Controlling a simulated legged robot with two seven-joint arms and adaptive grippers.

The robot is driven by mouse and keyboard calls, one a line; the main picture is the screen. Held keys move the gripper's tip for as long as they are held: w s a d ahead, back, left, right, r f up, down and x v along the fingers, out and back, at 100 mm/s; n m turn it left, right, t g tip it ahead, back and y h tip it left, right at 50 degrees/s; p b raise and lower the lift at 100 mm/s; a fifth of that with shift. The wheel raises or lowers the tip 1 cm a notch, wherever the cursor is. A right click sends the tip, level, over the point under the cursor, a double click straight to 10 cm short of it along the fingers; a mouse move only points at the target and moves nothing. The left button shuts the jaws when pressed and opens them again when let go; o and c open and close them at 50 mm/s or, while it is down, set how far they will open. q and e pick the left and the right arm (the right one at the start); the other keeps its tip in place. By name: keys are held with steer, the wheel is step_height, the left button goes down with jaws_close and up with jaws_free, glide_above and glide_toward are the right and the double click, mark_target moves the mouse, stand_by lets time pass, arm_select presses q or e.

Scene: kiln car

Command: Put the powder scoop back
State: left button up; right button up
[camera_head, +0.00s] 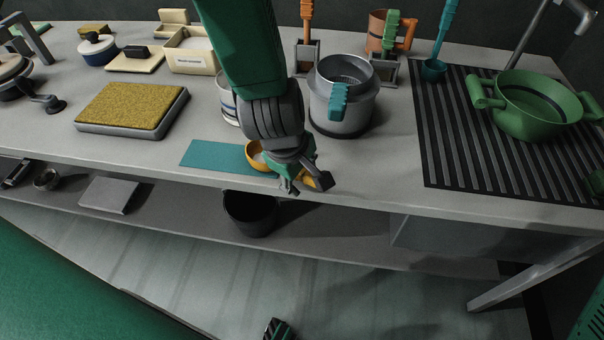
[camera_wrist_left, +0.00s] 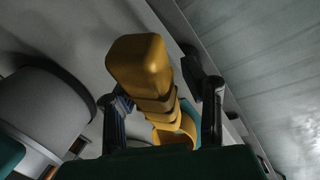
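The powder scoop has a yellow-orange bowl (camera_head: 255,157) holding something pale. It lies at the front edge of the grey bench, on or over a teal mat (camera_head: 212,155). Its ribbed handle (camera_wrist_left: 140,68) points toward the camera in the left wrist view. My left gripper (camera_head: 300,183) reaches down over the scoop at the bench edge. In the wrist view its two dark fingers (camera_wrist_left: 160,108) stand apart on either side of the handle, with a visible gap. My arm hides part of the scoop in the head view. A dark tip at the bottom, probably my right gripper (camera_head: 278,329), barely shows.
A grey pot (camera_head: 342,112) and a partly hidden white container (camera_head: 228,100) stand just behind. A green pot (camera_head: 535,108) sits on the black slatted area at right. A yellow-topped pad (camera_head: 130,105) lies left. A dark bin (camera_head: 250,215) stands below the bench edge.

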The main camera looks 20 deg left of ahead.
arm_select(q)
steer(key=shift+s+a+r+p, duration=0.15)
steer(key=shift+a+r+p, duration=0.05)
steer(key=shift+r+p, duration=0.45)
steer(key=shift+p+v, duration=0.8)
steer(key=shift+v, duration=0.1)
steer(key=shift+p+v, duration=2.25)
steer(key=shift+v, duration=0.15)
steer(key=shift+r, duration=0.1)
steer(key=v, duration=1.1)
steer(key=shift+r, duration=0.3)
